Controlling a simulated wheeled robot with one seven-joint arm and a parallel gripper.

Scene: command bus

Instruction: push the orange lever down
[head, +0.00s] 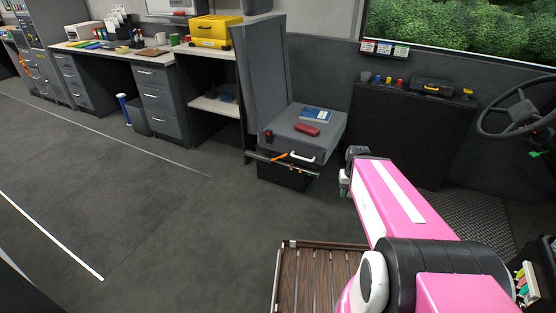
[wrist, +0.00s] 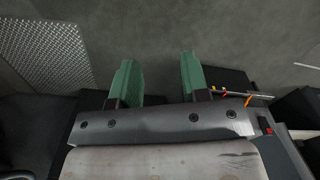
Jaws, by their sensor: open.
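The orange lever (head: 279,156) sticks out from a dark bar at the front of the seat box in the head view. It slants up to the right. In the wrist view the orange lever (wrist: 248,101) shows small, to the right of my gripper. My gripper (wrist: 159,76) has two green fingers set wide apart with nothing between them. It is apart from the lever.
The seat (head: 306,131) carries a red case (head: 307,129) and a blue booklet (head: 316,115). A white handle (head: 303,157) and small coloured parts sit close to the lever. A slatted wooden surface (head: 315,277) is at the bottom. A steering wheel (head: 517,108) is right. Floor at left is clear.

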